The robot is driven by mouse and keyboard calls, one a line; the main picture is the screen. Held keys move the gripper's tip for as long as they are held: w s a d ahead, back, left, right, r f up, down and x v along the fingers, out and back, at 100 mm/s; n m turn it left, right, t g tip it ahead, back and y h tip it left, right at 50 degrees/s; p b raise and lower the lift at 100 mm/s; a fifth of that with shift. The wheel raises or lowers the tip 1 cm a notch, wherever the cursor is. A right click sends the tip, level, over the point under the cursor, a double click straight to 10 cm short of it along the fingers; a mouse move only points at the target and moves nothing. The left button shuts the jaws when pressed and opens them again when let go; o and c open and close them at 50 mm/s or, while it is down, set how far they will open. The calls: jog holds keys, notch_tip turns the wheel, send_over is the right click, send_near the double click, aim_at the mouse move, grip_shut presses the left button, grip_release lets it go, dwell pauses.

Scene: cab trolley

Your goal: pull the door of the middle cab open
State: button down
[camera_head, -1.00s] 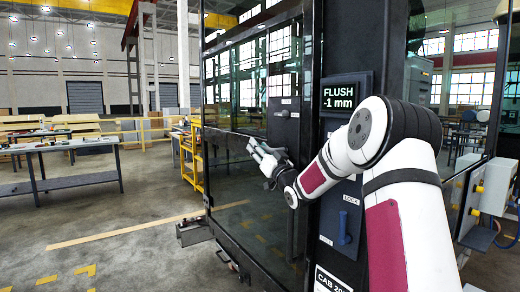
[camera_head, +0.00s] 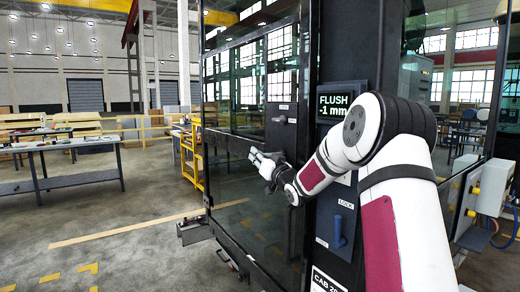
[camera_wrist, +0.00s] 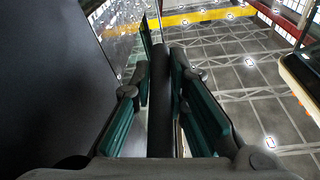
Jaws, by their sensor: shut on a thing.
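The cab door (camera_head: 238,215) is a tall dark-framed glass panel at the middle of the head view. It looks closed. The handle is mostly hidden by my gripper in the head view. A display (camera_head: 335,105) beside the door reads "FLUSH -1 mm".
A blue lock lever (camera_head: 338,232) sits on the post under a "LOCK" label. A step (camera_head: 193,231) juts out low at the door's left. A workbench (camera_head: 65,148) and a yellow rail frame (camera_head: 190,155) stand further left, with open floor between.

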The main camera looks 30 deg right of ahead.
jog(key=shift+s+d+f+g+p, duration=0.1)
jog(key=shift+s+f+g+p, duration=0.3)
jog(key=shift+g+p, duration=0.8)
jog(key=shift+s+f+g+p, duration=0.15)
jog(key=shift+f+g+p, duration=0.5)
jog(key=shift+p, duration=1)
jog(key=shift+s+d+f+g+p, duration=0.1)
jog(key=shift+s+f+g+p, duration=0.25)
jog(key=shift+g+p, duration=0.85)
jog(key=shift+w+f+t+p, duration=0.15)
jog(key=shift+f+t+p, duration=0.05)
jog(key=shift+t+p, duration=0.1)
